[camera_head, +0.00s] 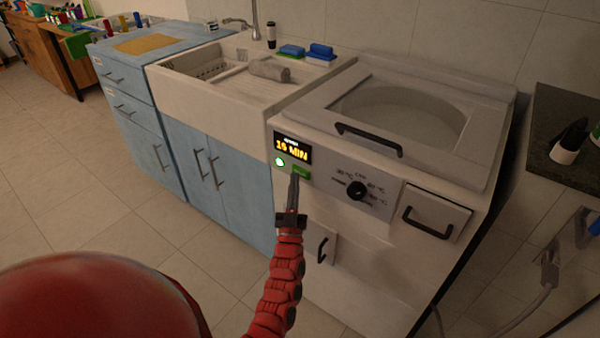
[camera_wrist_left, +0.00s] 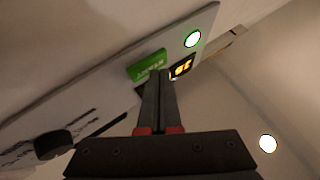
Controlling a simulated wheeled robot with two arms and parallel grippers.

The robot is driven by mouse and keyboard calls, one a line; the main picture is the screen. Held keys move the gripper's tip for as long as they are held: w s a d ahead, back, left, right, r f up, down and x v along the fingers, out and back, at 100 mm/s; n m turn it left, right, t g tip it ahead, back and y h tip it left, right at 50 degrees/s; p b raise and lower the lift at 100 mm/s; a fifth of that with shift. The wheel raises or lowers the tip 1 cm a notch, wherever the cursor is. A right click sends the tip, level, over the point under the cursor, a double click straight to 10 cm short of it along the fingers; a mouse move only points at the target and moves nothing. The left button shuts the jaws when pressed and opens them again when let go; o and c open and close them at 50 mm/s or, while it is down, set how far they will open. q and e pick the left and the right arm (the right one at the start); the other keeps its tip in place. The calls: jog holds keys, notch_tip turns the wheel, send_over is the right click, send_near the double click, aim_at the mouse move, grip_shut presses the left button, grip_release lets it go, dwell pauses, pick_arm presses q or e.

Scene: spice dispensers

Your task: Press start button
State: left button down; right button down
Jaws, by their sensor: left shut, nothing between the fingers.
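The green start button (camera_head: 301,172) is on the front panel of a white top-loading washing machine (camera_head: 350,265), just below the display (camera_head: 292,148), which reads "15 MIN" or similar. My left gripper (camera_head: 294,178) is shut and empty, its tips right at the left part of the button. In the left wrist view the button (camera_wrist_left: 148,67) shows white lettering, and the tips of my left gripper (camera_wrist_left: 160,74) overlap its edge. I cannot tell whether they touch it. A lit round green-white indicator (camera_head: 280,161) sits left of the button. My right gripper is not in view.
A black dial (camera_head: 357,190) with temperature marks is right of the button. A black drawer handle (camera_head: 430,223) and a lid handle (camera_head: 368,138) stick out from the machine. A sink (camera_head: 215,105) over blue cabinets stands to the left. The floor at left is clear.

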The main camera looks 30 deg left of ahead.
pick_arm(q)
jog(key=shift+s, duration=0.5)
jog(key=s, duration=0.1)
jog(key=s+p, duration=0.1)
jog(key=s, duration=0.3)
jog(key=shift+a+p, duration=0.25)
jog(key=shift+p, duration=0.1)
dwell(0.6)
